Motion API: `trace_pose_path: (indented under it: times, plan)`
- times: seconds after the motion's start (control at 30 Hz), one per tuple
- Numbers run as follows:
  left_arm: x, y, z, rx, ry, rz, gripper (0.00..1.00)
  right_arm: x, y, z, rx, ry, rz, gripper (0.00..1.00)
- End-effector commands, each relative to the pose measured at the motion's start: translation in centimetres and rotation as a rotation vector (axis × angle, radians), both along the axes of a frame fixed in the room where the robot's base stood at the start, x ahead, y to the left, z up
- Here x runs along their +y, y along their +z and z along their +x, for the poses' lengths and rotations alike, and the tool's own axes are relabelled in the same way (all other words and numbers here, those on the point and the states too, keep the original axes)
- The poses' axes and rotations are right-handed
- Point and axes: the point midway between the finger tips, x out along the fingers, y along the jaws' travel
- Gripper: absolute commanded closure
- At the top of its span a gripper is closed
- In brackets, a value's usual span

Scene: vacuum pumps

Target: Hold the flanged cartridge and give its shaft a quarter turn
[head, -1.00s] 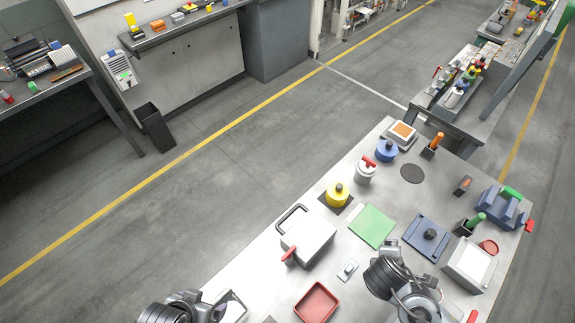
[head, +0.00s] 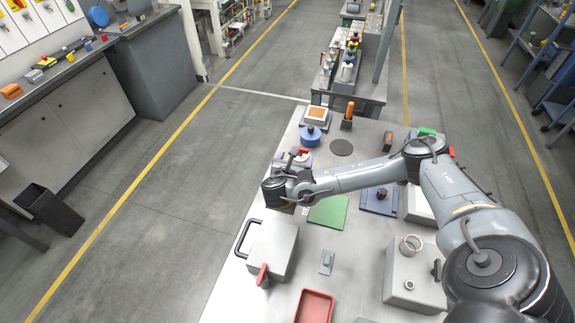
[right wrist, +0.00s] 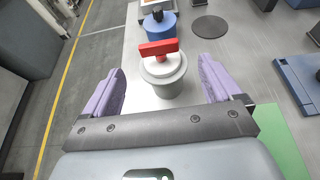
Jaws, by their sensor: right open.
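The cartridge, a grey cylinder with a wide rim and a red T-shaped handle on top, stands upright on the bench; I take it for the flanged cartridge (right wrist: 166,84). In the head view it is partly hidden behind my right gripper, with its red handle (head: 304,150) showing. My right gripper (right wrist: 161,68) is open, its two lavender fingers apart on either side of the cartridge in the right wrist view. I see a gap on both sides, and no contact. My left gripper is not in the head view.
A blue knobbed cylinder (head: 310,136) stands just behind the cartridge. A green mat (head: 328,212), a blue plate (head: 370,205), a grey box with a black handle (head: 273,248), a red tray (head: 314,308) and a grey fixture box (head: 415,285) crowd the bench.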

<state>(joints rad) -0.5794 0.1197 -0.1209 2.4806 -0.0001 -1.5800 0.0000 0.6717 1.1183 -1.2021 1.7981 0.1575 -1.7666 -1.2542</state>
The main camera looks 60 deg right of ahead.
Motion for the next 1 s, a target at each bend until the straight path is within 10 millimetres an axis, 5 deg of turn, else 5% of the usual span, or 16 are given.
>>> trace_pose_path:
  times: [0.5, 1.0]
  plan:
    - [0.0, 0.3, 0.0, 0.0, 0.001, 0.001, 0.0, -6.2, -2.8, 2.0, 0.001, -0.002, 0.002, 0.08]
    - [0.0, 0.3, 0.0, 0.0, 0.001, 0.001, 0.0, -7.1, -3.2, 2.3, -0.001, 0.001, 0.002, 0.08]
